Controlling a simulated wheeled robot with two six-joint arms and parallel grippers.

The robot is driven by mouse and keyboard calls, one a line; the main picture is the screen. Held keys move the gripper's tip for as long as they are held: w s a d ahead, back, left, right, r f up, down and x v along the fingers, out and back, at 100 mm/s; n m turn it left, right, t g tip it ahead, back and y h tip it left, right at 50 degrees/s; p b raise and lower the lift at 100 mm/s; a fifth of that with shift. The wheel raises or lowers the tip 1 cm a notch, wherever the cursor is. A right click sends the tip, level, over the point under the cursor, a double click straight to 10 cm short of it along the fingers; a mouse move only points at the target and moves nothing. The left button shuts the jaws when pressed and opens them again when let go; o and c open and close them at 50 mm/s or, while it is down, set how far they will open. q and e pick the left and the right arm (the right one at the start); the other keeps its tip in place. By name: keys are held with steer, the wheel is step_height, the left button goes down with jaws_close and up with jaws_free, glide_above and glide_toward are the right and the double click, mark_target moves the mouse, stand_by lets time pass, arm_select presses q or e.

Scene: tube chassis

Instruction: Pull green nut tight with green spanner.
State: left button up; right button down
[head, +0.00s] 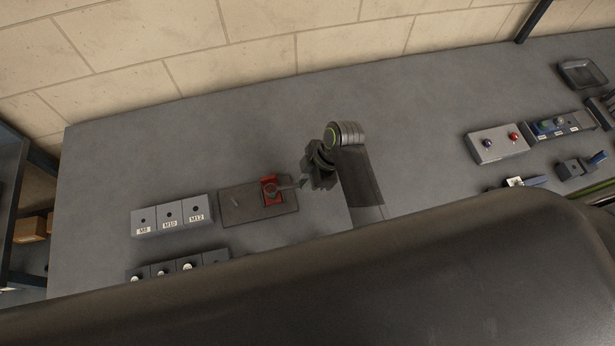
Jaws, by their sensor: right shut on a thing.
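My right gripper (305,179) reaches in from the right and is shut on a thin grey tool (289,186), mostly hidden by the fingers. The tool's far end lies over or beside a red block (269,184) on a dark flat plate (232,209). I cannot make out a green nut there, nor any green on the held tool. A small green spot (545,125) shows on a blue-faced rack at the right, too small to identify. My left gripper is not in view.
Grey blocks labelled M8, M10 and M12 (171,230) stand left of the plate, with another row of blocks (178,267) in front. The back middle of the bench is clear.

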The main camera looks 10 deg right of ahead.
steer(key=shift+f, duration=0.25)
stand_by(0.3)
steer(key=shift+f+b, duration=0.45)
steer(key=shift+f, duration=0.6)
steer(key=c, duration=1.3)
jaws_free()
steer(key=shift+o, duration=0.2)
